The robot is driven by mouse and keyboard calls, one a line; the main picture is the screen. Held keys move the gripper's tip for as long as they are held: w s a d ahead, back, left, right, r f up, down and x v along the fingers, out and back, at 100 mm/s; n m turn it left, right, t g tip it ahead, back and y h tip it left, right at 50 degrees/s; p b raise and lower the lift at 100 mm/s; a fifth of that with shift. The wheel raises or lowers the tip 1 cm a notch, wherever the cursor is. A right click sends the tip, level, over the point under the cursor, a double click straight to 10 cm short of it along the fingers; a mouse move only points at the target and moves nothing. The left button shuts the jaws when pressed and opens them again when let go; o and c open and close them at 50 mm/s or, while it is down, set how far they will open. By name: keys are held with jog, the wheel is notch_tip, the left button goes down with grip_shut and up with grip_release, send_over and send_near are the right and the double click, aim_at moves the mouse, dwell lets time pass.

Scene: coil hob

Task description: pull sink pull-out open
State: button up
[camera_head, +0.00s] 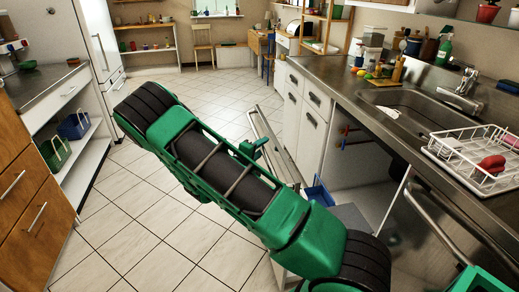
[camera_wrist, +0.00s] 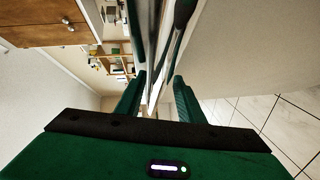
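The sink pull-out (camera_head: 283,146) stands out from the cabinet under the sink, its pale front panel and long metal bar handle facing left in the head view. A blue bin (camera_head: 319,193) shows behind the front. My green arm crosses in front and hides the lower part of the pull-out. In the wrist view, the two fingers of my gripper (camera_wrist: 159,82) lie either side of the metal handle (camera_wrist: 155,70). A gap shows between the fingertips with the bar in it. I cannot tell whether both fingers touch the bar.
The sink (camera_head: 425,112) and a white dish rack (camera_head: 478,160) are on the counter above. An oven-like front with a bar handle (camera_head: 440,222) is at the right. The tiled floor (camera_head: 135,215) left of the pull-out is clear up to the opposite cabinets (camera_head: 32,215).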

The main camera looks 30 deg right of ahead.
jog(key=v, duration=1)
jog(key=shift+a, duration=0.35)
